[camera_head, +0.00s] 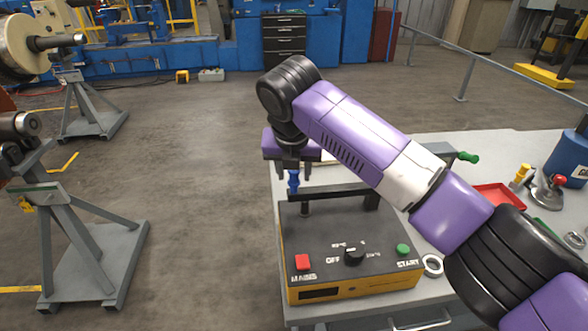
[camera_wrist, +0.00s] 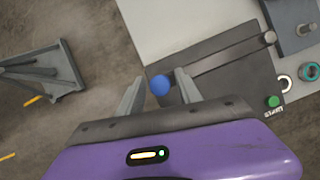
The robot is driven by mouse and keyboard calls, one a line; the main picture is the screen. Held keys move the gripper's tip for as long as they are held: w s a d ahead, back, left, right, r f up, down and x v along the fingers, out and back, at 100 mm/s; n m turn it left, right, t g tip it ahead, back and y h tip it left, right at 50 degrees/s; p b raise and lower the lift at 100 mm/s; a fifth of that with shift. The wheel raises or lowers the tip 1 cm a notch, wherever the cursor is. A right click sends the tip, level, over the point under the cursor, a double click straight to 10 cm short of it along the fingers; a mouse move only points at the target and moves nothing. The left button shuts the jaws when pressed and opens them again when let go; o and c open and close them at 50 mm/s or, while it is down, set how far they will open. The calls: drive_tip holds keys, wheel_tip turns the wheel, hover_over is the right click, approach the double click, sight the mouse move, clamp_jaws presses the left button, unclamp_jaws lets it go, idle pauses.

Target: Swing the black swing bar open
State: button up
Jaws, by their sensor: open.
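The black swing bar (camera_head: 342,188) lies across the back of a dark-topped box (camera_head: 330,232) with a yellow front. Its blue knob (camera_head: 293,181) is at the left end. In the wrist view, the bar (camera_wrist: 222,55) runs up and right from the blue knob (camera_wrist: 159,85). My gripper (camera_head: 291,168) points down over the left end of the bar. In the wrist view, its open fingers (camera_wrist: 158,80) stand on either side of the knob, with small gaps visible. My arm hides part of the box's right rear.
The box has a red button (camera_head: 303,262), a dial (camera_head: 354,256) and a green button (camera_head: 403,249). It stands on a grey table (camera_head: 450,290). A white ring (camera_head: 433,265) and a red tray (camera_head: 497,197) lie to its right. Open floor is at left, with grey stands.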

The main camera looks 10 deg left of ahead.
drive_tip(key=shift+c, duration=0.2)
clamp_jaws()
idle(1.3)
